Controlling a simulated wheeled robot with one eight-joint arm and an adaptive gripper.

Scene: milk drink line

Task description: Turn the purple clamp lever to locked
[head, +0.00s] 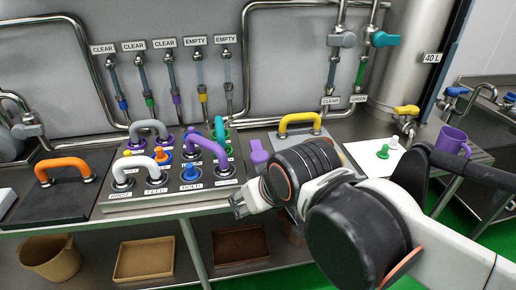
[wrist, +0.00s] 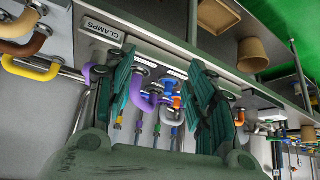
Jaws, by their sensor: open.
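The purple clamp lever (head: 258,152) stands upright on the metal counter, just left of the yellow handle in the head view. In the wrist view a small purple part (wrist: 88,73) shows beside the left finger, mostly hidden by it; it looks like the same lever. My gripper (head: 240,204) is in front of the lever, near the counter's front edge, and apart from it. In the wrist view my gripper (wrist: 161,57) has its two green fingers spread with nothing held between them. The lever's base and any lock marking are hidden or too small to read.
A panel with a purple arched handle (head: 206,147), a white handle (head: 134,160) and several knobs stands to the left. The yellow handle (head: 299,120) is behind my arm. A CLAMPS label (wrist: 103,28) is on the counter edge. A purple mug (head: 452,140) stands at right.

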